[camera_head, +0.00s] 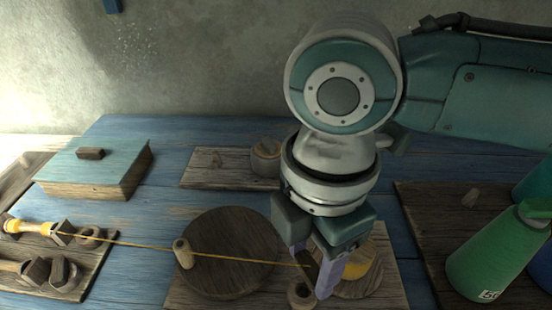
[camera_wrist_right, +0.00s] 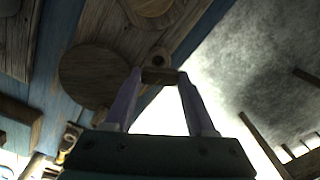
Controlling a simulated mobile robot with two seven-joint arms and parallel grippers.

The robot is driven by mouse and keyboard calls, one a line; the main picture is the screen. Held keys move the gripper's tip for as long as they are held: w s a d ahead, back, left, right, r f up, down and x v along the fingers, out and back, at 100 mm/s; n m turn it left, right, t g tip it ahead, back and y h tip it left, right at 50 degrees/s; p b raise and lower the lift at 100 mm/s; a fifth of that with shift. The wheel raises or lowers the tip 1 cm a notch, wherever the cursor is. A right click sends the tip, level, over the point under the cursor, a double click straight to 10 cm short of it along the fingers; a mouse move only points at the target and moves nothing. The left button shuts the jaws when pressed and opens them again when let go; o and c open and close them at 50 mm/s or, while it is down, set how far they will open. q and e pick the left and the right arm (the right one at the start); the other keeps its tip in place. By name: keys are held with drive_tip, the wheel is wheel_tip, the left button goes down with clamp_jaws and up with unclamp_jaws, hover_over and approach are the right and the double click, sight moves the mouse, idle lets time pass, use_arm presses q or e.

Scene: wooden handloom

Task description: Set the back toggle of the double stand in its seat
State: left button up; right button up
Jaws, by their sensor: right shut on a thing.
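My right gripper (camera_head: 318,272) reaches down from the upper right and is shut on a small dark wooden toggle (camera_head: 308,266). In the right wrist view the toggle (camera_wrist_right: 160,77) lies crosswise between the two fingertips. A thin yellow cord (camera_head: 130,245) runs from the left, past an upright wooden peg (camera_head: 183,254), to the toggle. A small round wooden piece with a dark hole (camera_head: 301,295) stands just below the fingertips, on the middle board (camera_head: 190,292). The toggle looks apart from it, but the gap is hard to judge. My left gripper is not in view.
A large round wooden disc (camera_head: 235,250) lies left of the gripper. Left boards carry yellow-wound pieces, rings and dark blocks (camera_head: 60,232). A blue-lidded box (camera_head: 95,165) stands behind. Green bottle (camera_head: 495,255) stands at right. Blue tabletop (camera_head: 170,200) is clear between boards.

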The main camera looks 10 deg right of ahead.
sight(305, 280)
drive_tip(key=shift+f, duration=0.15)
drive_tip(key=shift+w+a+f+b, duration=0.1)
drive_tip(key=shift+a+f+b, duration=0.05)
drive_tip(key=shift+f+b, duration=1.15)
drive_tip(key=shift+b, duration=0.25)
drive_tip(key=shift+f+b, duration=0.3)
drive_tip(key=shift+b, duration=0.05)
drive_tip(key=shift+f, duration=0.65)
drive_tip(key=o, duration=1.4)
drive_tip(key=shift+r, duration=0.1)
